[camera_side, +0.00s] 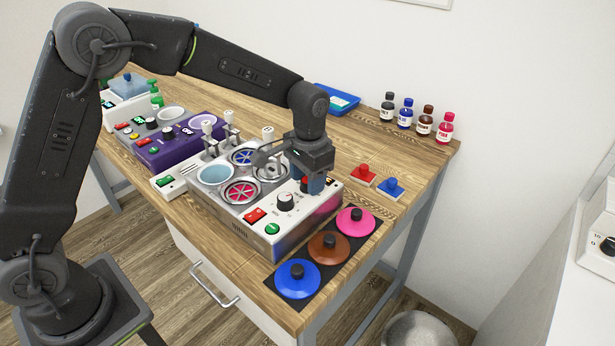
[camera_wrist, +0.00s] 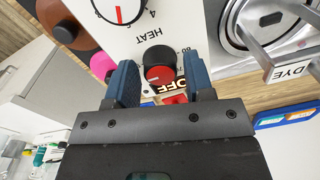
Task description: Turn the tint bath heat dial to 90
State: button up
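In the side view my gripper (camera_side: 315,185) points down at the right rear of the tint bath unit (camera_side: 329,206) and hides much of the dial.
A second dial (camera_side: 286,201) with a black knob sits in front on the same panel. Coloured lids (camera_side: 298,278) lie on a dark mat at the table's front right. Red and blue pieces (camera_side: 363,174) lie right of the unit, and bottles (camera_side: 405,114) stand behind.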

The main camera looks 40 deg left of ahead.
jog(key=shift+o, duration=0.8)
notch_tip(320, 180, up, 14)
jog(key=shift+d, duration=0.25)
jog(key=shift+f, duration=0.1)
jog(key=s+a+r+n+t, duration=0.1)
jog(key=s+a+r, duration=0.1)
jog(key=s, duration=0.4)
jog(key=s+a+r+t, duration=0.1)
jog(key=s+a+r, duration=0.2)
jog(key=s, duration=0.3)
jog(key=s+a+f+t, duration=0.1)
jog(key=s+f, duration=0.1)
jog(key=s, duration=0.4)
jog(key=s+a+f+n+t, duration=0.1)
jog(key=s+f+t, duration=0.1)
jog(key=s, duration=0.5)
jog(key=shift+s+a+f, duration=0.15)
jog(key=shift+s+f, duration=0.1)
jog(key=shift+f, duration=0.25)
